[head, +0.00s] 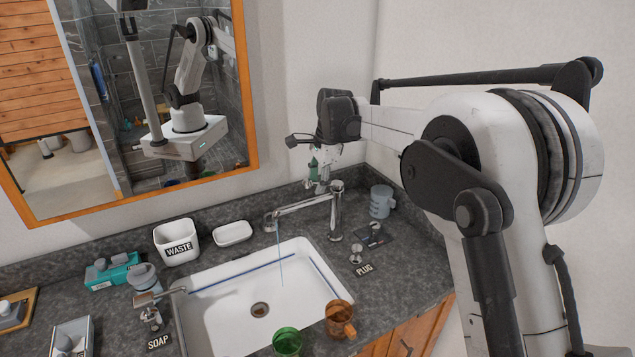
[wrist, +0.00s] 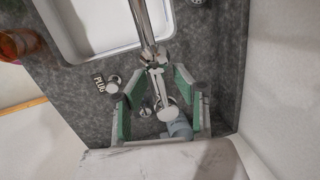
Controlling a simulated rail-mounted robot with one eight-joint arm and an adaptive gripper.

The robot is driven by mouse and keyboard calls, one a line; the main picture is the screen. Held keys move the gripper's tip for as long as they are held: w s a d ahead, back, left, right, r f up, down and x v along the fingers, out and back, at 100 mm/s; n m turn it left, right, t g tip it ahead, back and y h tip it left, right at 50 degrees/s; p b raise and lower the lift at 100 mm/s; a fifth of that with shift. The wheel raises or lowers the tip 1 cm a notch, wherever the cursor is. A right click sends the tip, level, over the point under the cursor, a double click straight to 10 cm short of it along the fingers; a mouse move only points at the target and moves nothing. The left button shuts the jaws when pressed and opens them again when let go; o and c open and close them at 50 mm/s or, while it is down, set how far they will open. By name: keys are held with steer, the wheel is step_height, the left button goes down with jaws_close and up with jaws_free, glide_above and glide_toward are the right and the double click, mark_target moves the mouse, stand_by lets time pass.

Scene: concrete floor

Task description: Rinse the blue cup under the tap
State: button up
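A grey-blue cup (head: 381,200), the bluest cup in view, stands on the counter right of the tap, by the wall. In the wrist view a grey-blue piece, likely this cup (wrist: 176,129), shows low between the fingers, partly hidden. The chrome tap (head: 336,212) reaches left over the white sink (head: 215,318), and a thin blue stream (head: 280,255) falls from its spout. My gripper (head: 314,180) is behind the tap in the head view, pointing down. In the wrist view its green-padded fingers (wrist: 158,82) are apart with the tap's metal parts between them; contact cannot be told.
An amber mug (head: 340,319) and a green cup (head: 287,342) stand at the sink's front edge. A waste bin (head: 177,242) and white dish (head: 233,233) stand behind the sink. A plug label (head: 364,270) lies right of it. A mirror (head: 130,95) hangs behind.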

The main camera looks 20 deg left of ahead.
steer(key=v, duration=1.2)
steer(key=s+d+r+n+t+b, duration=0.1)
steer(key=s+d+b, duration=0.1)
steer(key=s+d, duration=0.5)
steer(key=s+d+r+n+t+b, duration=0.1)
steer(key=s+d+n, duration=0.1)
steer(key=d, duration=1)
steer(key=s+d+n+t+b, duration=0.1)
steer(key=s+d+t+b, duration=0.1)
steer(key=s+d, duration=0.5)
steer(key=s+d+f+n+t+h+b, duration=0.2)
steer(key=s+d+f+n+b, duration=0.2)
steer(key=s+d+f, duration=1.2)
steer(key=s+d, duration=0.3)
steer(key=shift+s+f+n, duration=0.2)
steer(key=shift+s+n, duration=0.1)
steer(key=shift+s, duration=0.05)
steer(key=shift+o, duration=0.9)
steer(key=shift+s+d+f+t, duration=0.2)
steer(key=shift+d+t, duration=0.05)
steer(key=shift+t, duration=0.05)
steer(key=shift+w+a, duration=0.1)
steer(key=shift+a, duration=0.05)
